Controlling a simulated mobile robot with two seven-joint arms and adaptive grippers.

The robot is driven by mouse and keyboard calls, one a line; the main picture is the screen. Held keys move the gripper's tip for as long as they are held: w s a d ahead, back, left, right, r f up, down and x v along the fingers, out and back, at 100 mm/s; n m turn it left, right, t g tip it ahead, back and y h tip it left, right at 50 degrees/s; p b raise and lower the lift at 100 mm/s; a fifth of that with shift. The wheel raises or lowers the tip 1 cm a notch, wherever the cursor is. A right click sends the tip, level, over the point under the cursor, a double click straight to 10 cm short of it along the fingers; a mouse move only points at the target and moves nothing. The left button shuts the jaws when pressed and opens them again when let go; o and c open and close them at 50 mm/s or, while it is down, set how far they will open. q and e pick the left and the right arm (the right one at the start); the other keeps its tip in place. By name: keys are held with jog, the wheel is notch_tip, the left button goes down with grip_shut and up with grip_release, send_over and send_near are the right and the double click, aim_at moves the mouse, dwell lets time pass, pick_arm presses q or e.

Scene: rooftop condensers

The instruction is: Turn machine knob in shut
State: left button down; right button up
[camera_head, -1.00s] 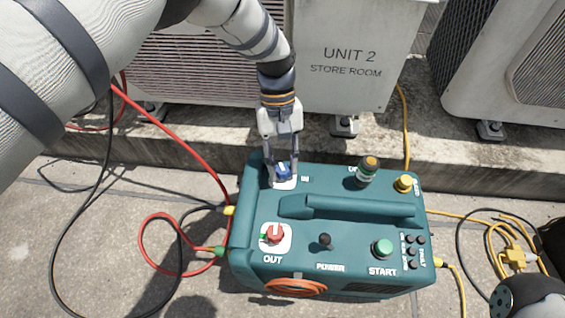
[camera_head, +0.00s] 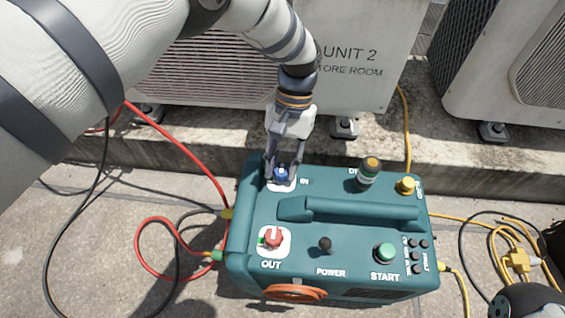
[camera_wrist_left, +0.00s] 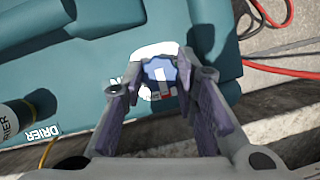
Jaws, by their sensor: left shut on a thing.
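The teal machine (camera_head: 350,235) stands on the concrete ground. Its blue IN knob (camera_head: 281,173) sits on a white plate at the back left of the top. My left gripper (camera_head: 283,178) comes down from above with its fingers on either side of the blue knob and is shut on it. In the left wrist view the blue knob (camera_wrist_left: 159,71) shows between the two fingers (camera_wrist_left: 160,88), with a pale pointer mark on it. The fingers hide part of the knob's sides. The red OUT knob (camera_head: 272,238) is at the front left. My right gripper is not in view.
The carrying handle (camera_head: 355,209) rises right of the IN knob. The drier (camera_head: 369,170) stands at the back right. Red hose (camera_head: 170,222) and black hose lie left; yellow hose (camera_head: 490,235) lies right. The UNIT 2 condenser (camera_head: 350,80) stands behind.

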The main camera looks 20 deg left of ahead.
aim_at(283, 169)
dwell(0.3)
pick_arm(q)
jog(key=c, duration=1.3)
grip_release()
jog(key=shift+r, duration=0.1)
notch_tip(283, 169, up, 10)
jog(key=shift+f, duration=0.1)
